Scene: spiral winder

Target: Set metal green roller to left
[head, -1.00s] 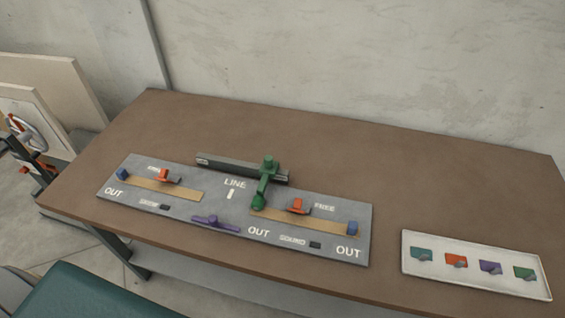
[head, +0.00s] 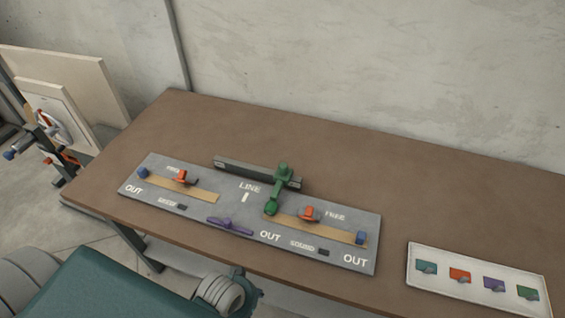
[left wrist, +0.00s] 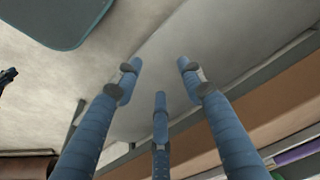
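The green roller (head: 277,190) is a green arm with a knob at each end. Its far end sits on the dark rail (head: 240,168) at the back of the grey panel (head: 240,213), at the rail's right part. Its near end rests over the panel, right of the LINE mark and at the left end of the right tan strip (head: 325,228). My left gripper (left wrist: 160,76) shows three blue fingers spread apart with nothing between them, below the table edge.
Orange levers (head: 184,177) and blue blocks (head: 361,237) stand on the panel, with a purple handle (head: 229,226) at its front edge. A white tray (head: 410,262) with coloured tags lies at right. The brown table (head: 400,180) is clear behind.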

